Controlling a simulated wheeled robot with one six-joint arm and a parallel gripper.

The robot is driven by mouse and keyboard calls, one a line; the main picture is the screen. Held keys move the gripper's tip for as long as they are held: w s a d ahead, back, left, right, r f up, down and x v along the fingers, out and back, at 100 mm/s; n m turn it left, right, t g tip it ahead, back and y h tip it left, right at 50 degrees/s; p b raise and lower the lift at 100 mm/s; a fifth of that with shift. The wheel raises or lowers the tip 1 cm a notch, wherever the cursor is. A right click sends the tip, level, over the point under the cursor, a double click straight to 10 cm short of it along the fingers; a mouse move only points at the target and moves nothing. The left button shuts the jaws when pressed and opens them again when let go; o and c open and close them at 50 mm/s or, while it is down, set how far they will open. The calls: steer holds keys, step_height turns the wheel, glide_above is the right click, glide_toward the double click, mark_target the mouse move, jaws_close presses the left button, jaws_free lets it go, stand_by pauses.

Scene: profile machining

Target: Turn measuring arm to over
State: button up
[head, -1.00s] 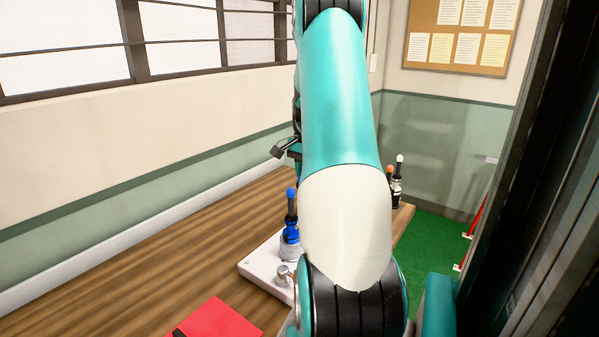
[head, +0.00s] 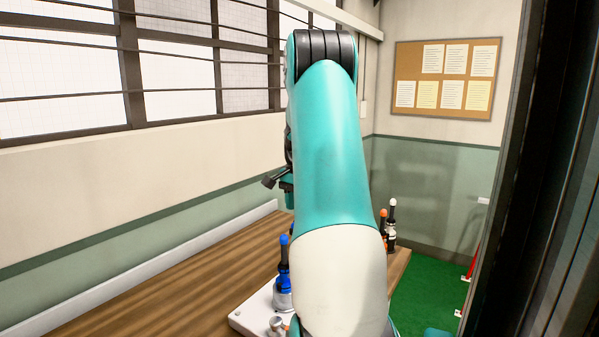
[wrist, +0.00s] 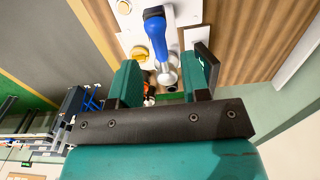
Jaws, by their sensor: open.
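A blue-topped upright piece (head: 283,285), possibly the measuring arm, stands on a white base plate (head: 250,316) on the wooden table. In the wrist view a blue handle (wrist: 158,40) with a silver end shows above the white plate (wrist: 186,14); I cannot tell for certain whether it is the same piece. My gripper (wrist: 166,80) is open, with its green fingers apart and the silver end seen between them. I cannot tell the distance between them or any contact. In the head view my arm hides most of the gripper and part of the plate.
A silver knob (head: 277,325) sits at the plate's front. A yellow knob (wrist: 140,53) shows beside the blue handle. Orange-topped (head: 383,230) and white-topped (head: 391,225) dark pieces stand at the table's far right. The wooden table (head: 190,285) is clear on the left.

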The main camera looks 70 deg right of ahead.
step_height(320, 180, up, 13)
steer(key=b, duration=0.1)
steer(key=shift+r, duration=0.2)
stand_by(0.5)
